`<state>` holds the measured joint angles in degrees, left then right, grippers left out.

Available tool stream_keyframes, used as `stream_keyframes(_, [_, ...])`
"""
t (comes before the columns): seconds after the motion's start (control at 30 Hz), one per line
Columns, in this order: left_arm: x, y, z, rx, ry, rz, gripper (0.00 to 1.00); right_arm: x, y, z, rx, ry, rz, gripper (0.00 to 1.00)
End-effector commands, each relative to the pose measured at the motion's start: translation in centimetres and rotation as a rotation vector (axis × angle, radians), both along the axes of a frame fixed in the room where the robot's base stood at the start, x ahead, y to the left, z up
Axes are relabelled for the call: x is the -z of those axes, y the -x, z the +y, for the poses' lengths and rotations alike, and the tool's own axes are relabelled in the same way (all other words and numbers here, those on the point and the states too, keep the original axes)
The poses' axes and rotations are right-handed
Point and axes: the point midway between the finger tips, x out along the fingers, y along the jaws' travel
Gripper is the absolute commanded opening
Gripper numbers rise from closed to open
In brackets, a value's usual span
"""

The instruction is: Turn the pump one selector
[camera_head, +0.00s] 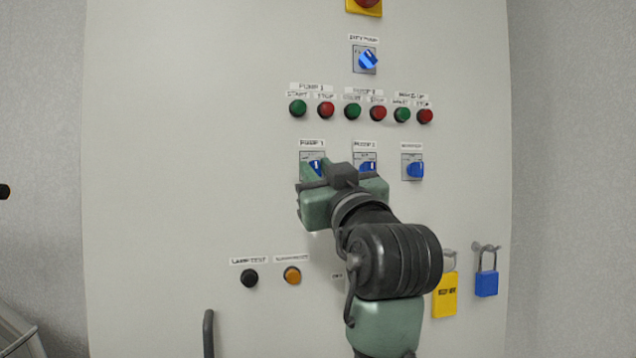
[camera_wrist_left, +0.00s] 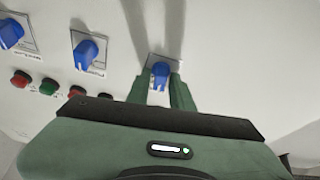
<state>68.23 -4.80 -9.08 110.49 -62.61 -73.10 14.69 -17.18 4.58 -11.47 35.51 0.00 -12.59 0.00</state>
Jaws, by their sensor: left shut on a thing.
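The pump one selector (camera_head: 317,167) is a blue knob on a pale square plate under the label "PUMP 1" on the cabinet front. My left gripper (camera_head: 313,172) is at this knob, its green fingers partly covering it in the head view. In the left wrist view the blue knob (camera_wrist_left: 160,70) sits between the two finger ends of my left gripper (camera_wrist_left: 161,82), which is shut on it. The knob's exact pointing direction is hard to read. My right gripper is not in view.
The pump two selector (camera_head: 366,166) is close to the right, partly behind my gripper, with another blue selector (camera_head: 414,168) beyond it. Green and red buttons (camera_head: 352,110) are in a row above. A black button (camera_head: 249,278), orange button (camera_head: 292,275) and blue padlock (camera_head: 486,284) are lower.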

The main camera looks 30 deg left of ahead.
Motion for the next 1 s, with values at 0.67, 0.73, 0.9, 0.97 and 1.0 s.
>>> stream_keyframes(0.67, [-0.1, -0.1, -0.2, 0.001, 0.338, -0.397, 0.0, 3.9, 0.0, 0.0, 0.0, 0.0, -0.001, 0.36])
stream_keyframes(0.73, [-0.1, -0.1, -0.1, 0.001, 0.359, -0.423, 0.0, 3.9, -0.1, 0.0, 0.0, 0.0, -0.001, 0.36])
stream_keyframes(0.9, [-0.1, -0.1, -0.1, 0.0, 0.396, -0.465, 0.0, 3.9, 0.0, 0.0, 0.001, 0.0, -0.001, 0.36])
stream_keyframes(0.97, [-0.2, -0.1, -0.1, 0.001, 0.403, -0.474, 0.0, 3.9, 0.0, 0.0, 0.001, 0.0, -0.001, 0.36])
stream_keyframes(1.0, [-0.2, -0.1, -0.1, -0.001, 0.406, -0.479, 0.0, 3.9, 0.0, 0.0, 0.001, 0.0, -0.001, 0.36])
